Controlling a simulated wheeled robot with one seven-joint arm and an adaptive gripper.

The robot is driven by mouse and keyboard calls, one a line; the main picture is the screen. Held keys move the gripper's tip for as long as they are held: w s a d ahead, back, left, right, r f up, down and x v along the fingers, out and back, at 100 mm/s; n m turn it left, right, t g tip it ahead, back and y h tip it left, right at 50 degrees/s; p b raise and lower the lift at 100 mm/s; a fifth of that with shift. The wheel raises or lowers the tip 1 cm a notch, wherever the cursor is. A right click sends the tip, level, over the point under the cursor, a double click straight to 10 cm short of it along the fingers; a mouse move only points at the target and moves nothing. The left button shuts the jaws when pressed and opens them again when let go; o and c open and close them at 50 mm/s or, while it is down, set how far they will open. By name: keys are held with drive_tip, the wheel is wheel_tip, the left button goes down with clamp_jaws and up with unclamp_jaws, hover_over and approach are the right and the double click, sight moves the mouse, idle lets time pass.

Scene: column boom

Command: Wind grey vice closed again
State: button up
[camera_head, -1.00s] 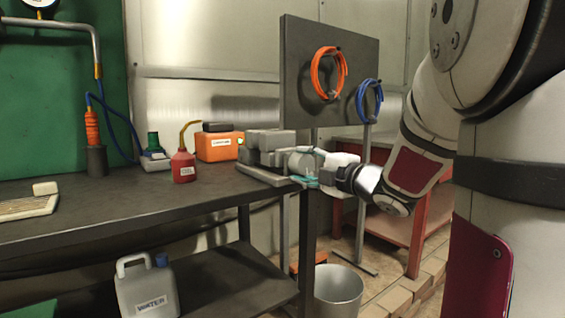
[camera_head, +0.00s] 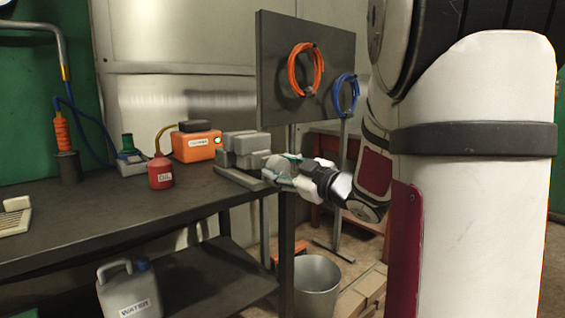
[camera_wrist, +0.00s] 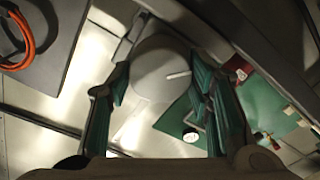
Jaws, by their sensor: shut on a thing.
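The grey vice (camera_head: 242,150) stands at the right end of the dark workbench (camera_head: 110,212). My gripper (camera_head: 284,168) is at its right side, with teal fingers around the vice's round grey end knob. In the wrist view my gripper (camera_wrist: 162,82) has one finger on each side of this pale grey knob (camera_wrist: 155,72), which carries a short white line. The fingers appear to touch the knob's sides. The vice's jaw gap cannot be made out.
A metal bucket (camera_head: 317,284) is on the floor below. A hose board (camera_head: 280,75) stands behind.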

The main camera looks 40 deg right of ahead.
drive_tip(key=m+p, duration=0.2)
drive_tip(key=m, duration=0.1)
drive_tip(key=shift+d+m, duration=0.1)
drive_tip(key=shift+m, duration=0.3)
drive_tip(key=m+p, duration=0.3)
drive_tip(key=shift+m, duration=0.3)
drive_tip(key=m+p, duration=0.5)
drive_tip(key=m, duration=0.1)
drive_tip(key=shift+p, duration=0.35)
drive_tip(key=m+p, duration=0.3)
drive_tip(key=m, duration=0.1)
drive_tip(key=shift+s+d+p, duration=0.1)
drive_tip(key=shift+p, duration=0.3)
drive_tip(key=m+p, duration=0.3)
drive_tip(key=p, duration=0.1)
drive_tip(key=shift+m, duration=0.3)
drive_tip(key=m+p, duration=0.3)
drive_tip(key=p, duration=0.1)
drive_tip(key=m+p, duration=0.3)
drive_tip(key=shift+f+m+p, duration=0.15)
drive_tip(key=shift+m+p, duration=0.15)
drive_tip(key=shift+p, duration=0.1)
